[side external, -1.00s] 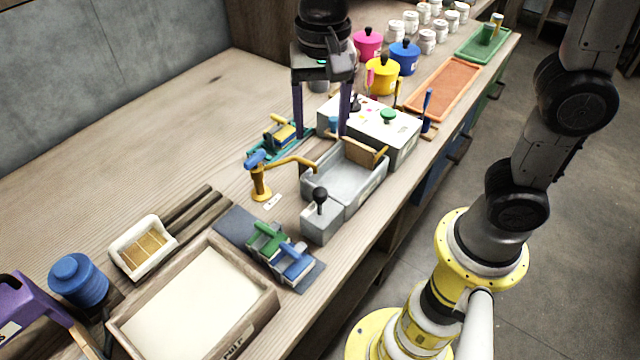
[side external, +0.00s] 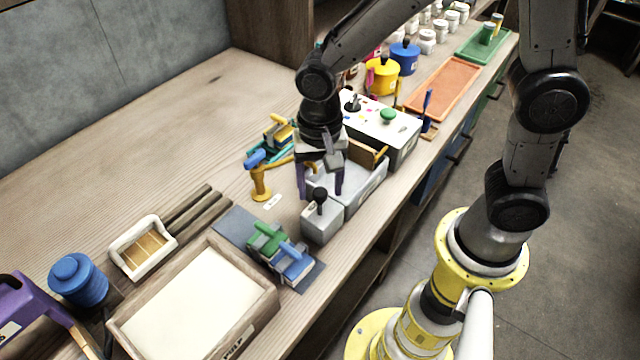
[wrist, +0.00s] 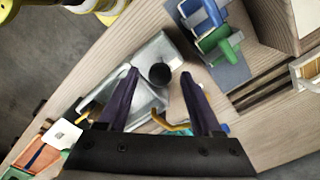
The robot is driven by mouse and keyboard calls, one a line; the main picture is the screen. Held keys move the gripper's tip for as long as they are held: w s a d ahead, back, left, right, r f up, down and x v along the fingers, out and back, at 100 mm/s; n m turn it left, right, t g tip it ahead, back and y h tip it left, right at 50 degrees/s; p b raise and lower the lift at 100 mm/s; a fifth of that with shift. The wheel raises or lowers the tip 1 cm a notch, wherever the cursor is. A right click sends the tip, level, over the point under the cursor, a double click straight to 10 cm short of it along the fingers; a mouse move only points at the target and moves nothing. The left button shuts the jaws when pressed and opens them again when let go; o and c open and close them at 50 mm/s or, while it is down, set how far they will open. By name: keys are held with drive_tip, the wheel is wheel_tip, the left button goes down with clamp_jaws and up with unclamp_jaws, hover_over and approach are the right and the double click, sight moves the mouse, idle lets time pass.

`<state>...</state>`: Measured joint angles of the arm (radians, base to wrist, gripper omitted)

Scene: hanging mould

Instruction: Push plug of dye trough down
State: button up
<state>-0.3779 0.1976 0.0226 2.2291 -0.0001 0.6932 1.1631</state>
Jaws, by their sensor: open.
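The dye trough (side external: 372,188) is a grey basin at the bench's front edge, with a grey block (side external: 322,225) at its near end. The plug, a black round knob (side external: 320,197), stands up on that block. My gripper (side external: 319,191) is open and points down over the near end of the trough. In the wrist view the plug (wrist: 159,74) appears between the two purple fingertips (wrist: 160,72), with a gap on each side. The fingers look above it, not touching. The arm and gripper hide part of the basin.
Green and blue clamps (side external: 280,252) and a wooden pulp frame (side external: 135,320) lie nearer. A white box with a green knob (side external: 388,117) stands behind.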

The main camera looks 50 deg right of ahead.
drive_tip(key=shift+f, duration=0.2)
clamp_jaws()
idle(0.3)
idle(1.1)
